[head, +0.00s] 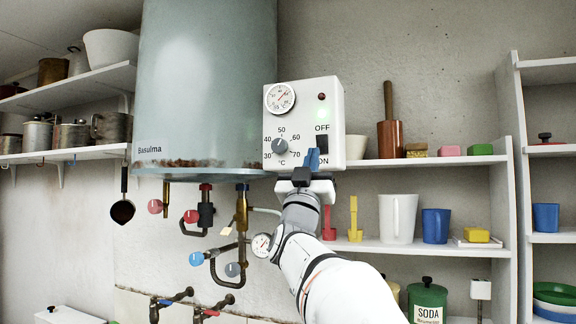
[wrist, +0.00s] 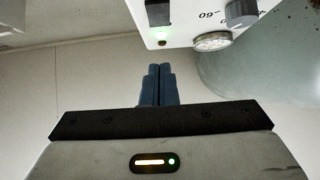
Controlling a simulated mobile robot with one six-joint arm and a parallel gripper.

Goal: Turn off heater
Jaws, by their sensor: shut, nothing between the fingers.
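The heater (head: 205,75) is a large grey-green cylinder on the wall, marked Basulma. Its white control box (head: 345,125) carries a black switch (head: 322,143) between the words OFF above and ON below. The switch also shows at the top of the wrist view (wrist: 158,12). Which way it is tipped I cannot tell. A grey temperature knob (head: 280,146) and a round gauge (head: 280,97) sit to its left. My gripper (head: 312,156) has its blue fingers together and empty, in front of the box's lower right, near the switch. Contact cannot be judged. The fingers also show in the wrist view (wrist: 158,70).
Pipes and valves with coloured knobs (head: 191,216) hang below the heater, with a pressure gauge (head: 262,245). Shelves at the right hold a white pitcher (head: 398,218), a blue mug (head: 435,225) and other items. A small lamp (head: 322,97) sits above the switch.

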